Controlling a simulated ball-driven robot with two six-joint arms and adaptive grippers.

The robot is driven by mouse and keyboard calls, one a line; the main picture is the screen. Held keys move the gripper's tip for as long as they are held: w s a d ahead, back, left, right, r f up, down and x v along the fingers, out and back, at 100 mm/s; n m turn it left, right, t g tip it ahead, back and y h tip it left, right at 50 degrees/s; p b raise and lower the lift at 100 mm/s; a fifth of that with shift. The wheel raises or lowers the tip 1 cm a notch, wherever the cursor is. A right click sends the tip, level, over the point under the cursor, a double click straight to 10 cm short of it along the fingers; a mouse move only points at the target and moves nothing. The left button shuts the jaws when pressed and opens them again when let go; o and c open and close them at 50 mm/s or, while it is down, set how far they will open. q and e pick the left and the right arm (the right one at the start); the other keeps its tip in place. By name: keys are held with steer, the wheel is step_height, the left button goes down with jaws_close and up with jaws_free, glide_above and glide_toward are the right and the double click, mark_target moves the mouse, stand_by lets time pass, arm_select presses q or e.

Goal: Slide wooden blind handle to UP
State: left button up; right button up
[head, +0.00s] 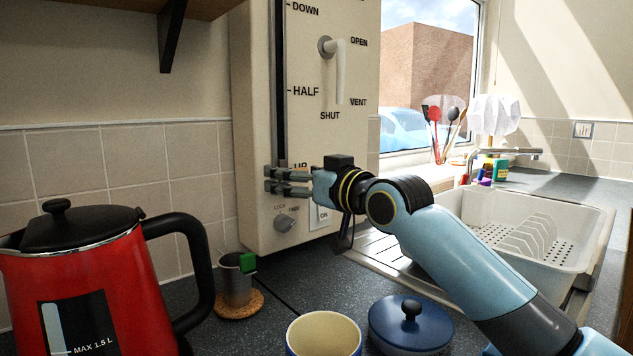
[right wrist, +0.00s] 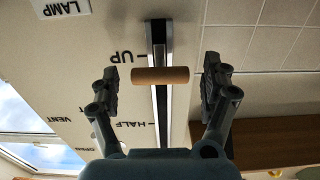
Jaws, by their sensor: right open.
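A cream panel (head: 255,120) carries a vertical dark slot (head: 280,85) marked DOWN at the top, HALF in the middle and UP low down. The wooden handle (right wrist: 160,75) is a short brown cylinder lying across the slot in the right wrist view. It sits close to the UP mark, slightly toward HALF. My right gripper (head: 272,180) is at the slot's lower end, near UP. It is open, its fingers (right wrist: 161,88) on either side of the handle with a gap at each side. In the head view the handle cannot be made out. My left gripper is not in view.
The panel also has a white lever (head: 340,72) and a lower knob (head: 285,222). A red kettle (head: 85,275), metal cup (head: 236,285), cream-lined cup (head: 325,335) and blue lidded pot (head: 408,328) stand on the counter. A white dish rack (head: 565,265) is at the right.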

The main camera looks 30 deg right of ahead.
steer(key=s+d, duration=0.1)
steer(key=s, duration=0.9)
steer(key=shift+s+d, duration=0.2)
steer(key=shift+s, duration=0.05)
